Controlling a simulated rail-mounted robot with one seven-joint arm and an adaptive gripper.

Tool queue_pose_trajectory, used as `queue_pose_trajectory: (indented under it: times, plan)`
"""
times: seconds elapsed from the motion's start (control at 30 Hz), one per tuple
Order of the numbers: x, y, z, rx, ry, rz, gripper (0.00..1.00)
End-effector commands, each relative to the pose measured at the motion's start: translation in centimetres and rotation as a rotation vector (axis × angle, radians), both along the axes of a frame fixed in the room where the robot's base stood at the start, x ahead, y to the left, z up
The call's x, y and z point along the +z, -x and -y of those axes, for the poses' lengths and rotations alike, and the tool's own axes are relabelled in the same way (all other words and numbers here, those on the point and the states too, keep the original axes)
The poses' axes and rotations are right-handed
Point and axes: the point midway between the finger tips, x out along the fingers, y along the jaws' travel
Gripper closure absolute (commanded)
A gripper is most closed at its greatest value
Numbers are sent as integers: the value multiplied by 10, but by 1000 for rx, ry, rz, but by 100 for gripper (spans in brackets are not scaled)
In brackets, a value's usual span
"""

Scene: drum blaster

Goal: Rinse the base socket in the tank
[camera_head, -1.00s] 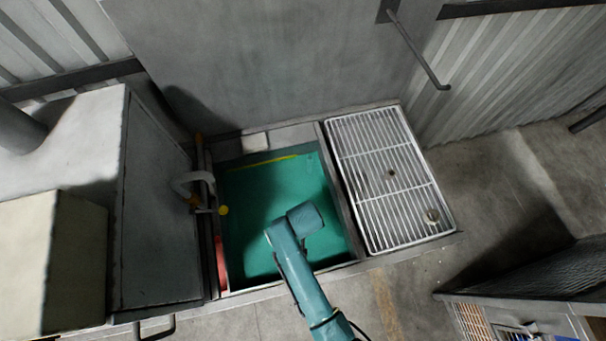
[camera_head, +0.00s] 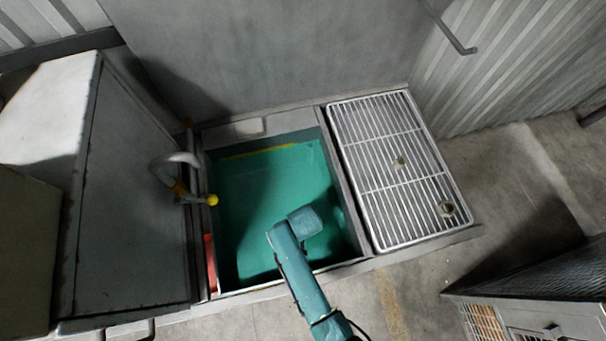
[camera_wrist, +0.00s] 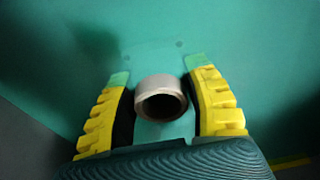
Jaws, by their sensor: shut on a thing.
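The tank (camera_head: 352,228) is a rectangular basin with teal-green liquid or lining and a yellow line along its far side. My arm reaches down over it in the head view, and its bulk hides the gripper there. In the wrist view my gripper (camera_wrist: 160,80), with yellow ribbed fingers and green tips, is shut on the base socket (camera_wrist: 158,84). The socket is a short pale metal ring with a dark open bore facing the camera. Teal fills the background behind it. I cannot tell whether the socket is below the liquid surface.
A metal drain grate (camera_head: 395,170) lies right of the tank. A grey cabinet (camera_head: 130,200) stands on the left, with a curved pipe (camera_head: 172,163) and yellow knob (camera_head: 212,200) at the tank's left rim. A grey wall (camera_head: 270,60) rises behind.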

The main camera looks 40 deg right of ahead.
Motion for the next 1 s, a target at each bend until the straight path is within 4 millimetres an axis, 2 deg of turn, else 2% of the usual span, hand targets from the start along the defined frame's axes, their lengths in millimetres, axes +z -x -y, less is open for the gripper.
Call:
queue_pose_trajectory:
  times: [0.1,0.5,0.7,1.0]
  plan:
    - [-19,-2,0,0,1,3,92]
    - [-66,-2,1,0,2,4,92]
    - [-75,-3,1,0,2,6,92]
    - [-75,-2,1,0,1,5,92]
